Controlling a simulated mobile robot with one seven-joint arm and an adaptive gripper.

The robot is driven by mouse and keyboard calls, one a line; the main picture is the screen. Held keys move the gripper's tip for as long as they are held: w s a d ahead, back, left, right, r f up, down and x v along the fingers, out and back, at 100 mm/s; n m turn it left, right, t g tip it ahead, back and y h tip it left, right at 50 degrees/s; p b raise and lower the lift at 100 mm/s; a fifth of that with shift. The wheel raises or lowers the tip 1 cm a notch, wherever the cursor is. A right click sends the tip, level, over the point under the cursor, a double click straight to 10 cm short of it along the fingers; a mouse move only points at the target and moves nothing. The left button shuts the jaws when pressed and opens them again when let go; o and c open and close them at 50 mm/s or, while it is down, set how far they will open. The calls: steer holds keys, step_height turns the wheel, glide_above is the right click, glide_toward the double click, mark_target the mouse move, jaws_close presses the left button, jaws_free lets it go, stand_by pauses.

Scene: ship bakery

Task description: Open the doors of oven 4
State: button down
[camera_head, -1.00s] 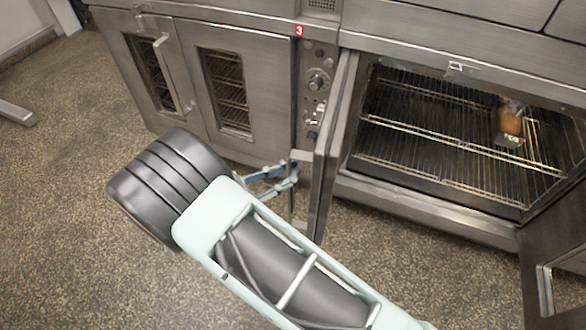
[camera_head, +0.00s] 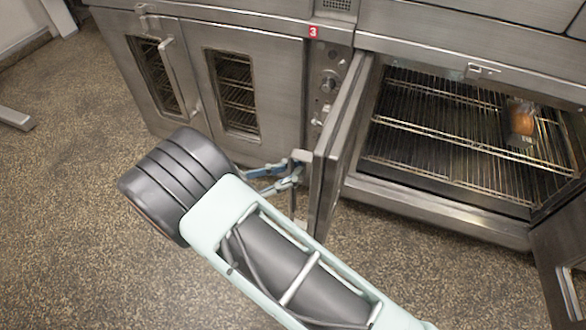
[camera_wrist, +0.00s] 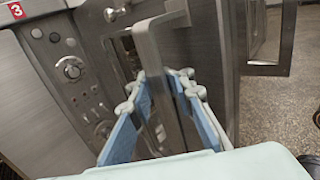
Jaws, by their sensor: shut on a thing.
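The right-hand oven (camera_head: 445,215) stands with both doors swung out and its inside showing; its number is not in view. Its left door (camera_head: 345,150) stands out from the front, seen nearly edge-on. The handle (camera_wrist: 158,60) of this door is a bent metal bar. My gripper (camera_head: 285,178) is low in front of the left door. In the wrist view my gripper (camera_wrist: 163,105) has its blue fingers on both sides of the handle and is shut on it. The right door (camera_head: 562,255) is partly cut off by the picture's right edge.
The oven to the left (camera_head: 190,75) has both doors shut; a red label 3 (camera_head: 313,32) sits above the control panel (camera_head: 328,85). Wire racks (camera_head: 430,125) and a brown loaf-like item (camera_head: 521,120) are inside the open oven. Speckled floor (camera_head: 70,200) is free at left.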

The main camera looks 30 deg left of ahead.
steer(key=shift+s, duration=0.15)
steer(key=c, duration=1.8)
jaws_free()
steer(key=shift+o, duration=0.2)
steer(key=v, duration=1.2)
